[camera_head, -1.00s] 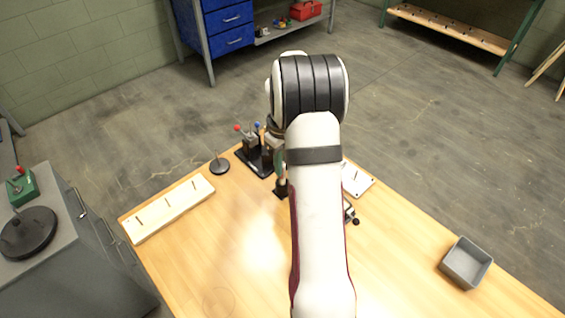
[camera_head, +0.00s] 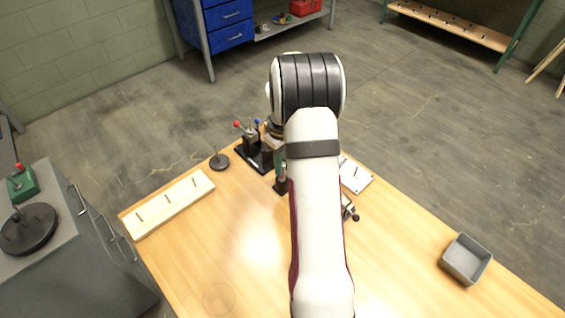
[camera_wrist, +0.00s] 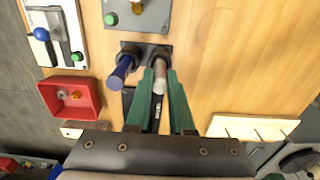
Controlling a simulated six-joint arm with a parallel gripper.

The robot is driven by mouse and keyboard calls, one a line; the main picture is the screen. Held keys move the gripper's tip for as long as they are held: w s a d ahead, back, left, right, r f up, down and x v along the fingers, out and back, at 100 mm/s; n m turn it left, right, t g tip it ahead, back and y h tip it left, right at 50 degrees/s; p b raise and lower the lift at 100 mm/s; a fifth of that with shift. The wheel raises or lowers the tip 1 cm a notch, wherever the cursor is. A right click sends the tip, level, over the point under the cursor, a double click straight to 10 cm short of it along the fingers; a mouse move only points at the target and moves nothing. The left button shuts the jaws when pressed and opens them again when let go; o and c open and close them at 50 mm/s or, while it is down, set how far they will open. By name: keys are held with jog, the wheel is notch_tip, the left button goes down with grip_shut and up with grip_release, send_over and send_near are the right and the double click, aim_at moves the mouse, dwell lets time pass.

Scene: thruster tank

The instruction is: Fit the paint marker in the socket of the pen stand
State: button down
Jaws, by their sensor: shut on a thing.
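In the wrist view my gripper (camera_wrist: 159,82) has its green fingers shut on the paint marker (camera_wrist: 160,76), which has a pale barrel and a dark lower part between the fingers. The dark pen stand (camera_wrist: 130,50) is just beyond the fingertips, with two round sockets side by side. A blue marker (camera_wrist: 121,72) leans from the left one. The held marker's far end is at the right socket (camera_wrist: 160,52); I cannot tell whether it is inside. In the head view the stand (camera_head: 281,187) is mostly hidden by my arm, with a green finger just above it.
A red tray (camera_wrist: 70,97) shows in the wrist view. The front bench is clear.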

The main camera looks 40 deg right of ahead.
jog(key=c, duration=0.7)
grip_release()
notch_tip(320, 180, up, 20)
jog(key=shift+f, duration=0.1)
dwell(0.4)
jog(key=s+a+r+m, duration=0.1)
jog(key=s+a+r, duration=0.15)
jog(key=a, duration=0.95)
jog(key=s+a+f+m+y, duration=0.1)
jog(key=s+a+f, duration=0.3)
jog(key=s+a, duration=0.5)
jog(key=s+a+f+m, duration=0.3)
jog(key=s+a+f, duration=0.1)
jog(key=s+a, duration=0.5)
jog(key=shift+s+f+m+y, duration=0.2)
jog(key=shift+s+m+y, duration=0.15)
jog(key=shift+s, duration=0.6)
